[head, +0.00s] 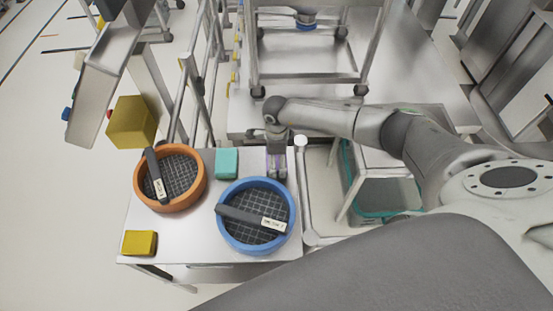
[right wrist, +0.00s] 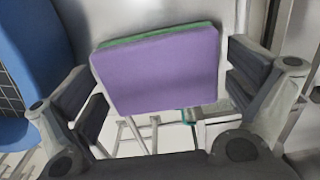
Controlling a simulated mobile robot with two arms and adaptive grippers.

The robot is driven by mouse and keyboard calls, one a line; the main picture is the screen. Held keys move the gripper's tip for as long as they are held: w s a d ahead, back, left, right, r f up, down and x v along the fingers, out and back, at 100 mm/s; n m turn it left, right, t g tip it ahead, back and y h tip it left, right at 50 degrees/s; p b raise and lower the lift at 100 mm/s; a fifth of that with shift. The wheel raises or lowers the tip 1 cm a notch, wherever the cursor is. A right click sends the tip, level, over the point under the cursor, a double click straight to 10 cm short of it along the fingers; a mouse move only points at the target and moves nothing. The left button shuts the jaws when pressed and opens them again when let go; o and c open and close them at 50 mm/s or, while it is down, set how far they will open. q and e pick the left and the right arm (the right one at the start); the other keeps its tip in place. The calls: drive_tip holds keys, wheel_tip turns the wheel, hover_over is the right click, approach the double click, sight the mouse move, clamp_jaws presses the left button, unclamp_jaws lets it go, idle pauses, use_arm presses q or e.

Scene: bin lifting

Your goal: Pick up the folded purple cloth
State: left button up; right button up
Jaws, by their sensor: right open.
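The folded purple cloth (right wrist: 158,72) shows large in the right wrist view as a flat block with a green strip along its far edge. In the head view only slivers of purple (head: 284,162) show around my right gripper (head: 277,172), which hides most of the cloth. My right gripper also shows in the right wrist view (right wrist: 162,88). Its fingers are open, one on each side of the cloth, with gaps between them and its edges. My left gripper is not in view.
A blue round sieve (head: 228,236) stands close in front of my right gripper. An orange sieve (head: 202,188), a teal folded cloth (head: 227,163) and a yellow cloth (head: 140,243) share the metal table (head: 180,232). Metal rails and a cart (head: 305,78) stand behind.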

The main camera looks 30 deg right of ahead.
drive_tip(key=c, duration=0.7)
drive_tip(key=shift+r, duration=0.1)
drive_tip(key=shift+c, duration=0.2)
drive_tip(key=shift+w+r, duration=0.1)
drive_tip(key=shift+r, duration=0.65)
drive_tip(key=s+r, duration=0.1)
drive_tip(key=r, duration=0.1)
drive_tip(key=s+r+b, duration=0.1)
drive_tip(key=s+r, duration=0.1)
drive_tip(key=r, duration=0.1)
drive_tip(key=s+r+b, duration=0.1)
drive_tip(key=s+r, duration=0.1)
drive_tip(key=shift+s+a+r, duration=0.1)
drive_tip(key=shift+s+r, duration=0.05)
drive_tip(key=shift+r, duration=0.1)
drive_tip(key=s+r+b, duration=0.3)
drive_tip(key=s+r, duration=0.1)
drive_tip(key=s, duration=0.5)
drive_tip(key=shift+a, duration=0.15)
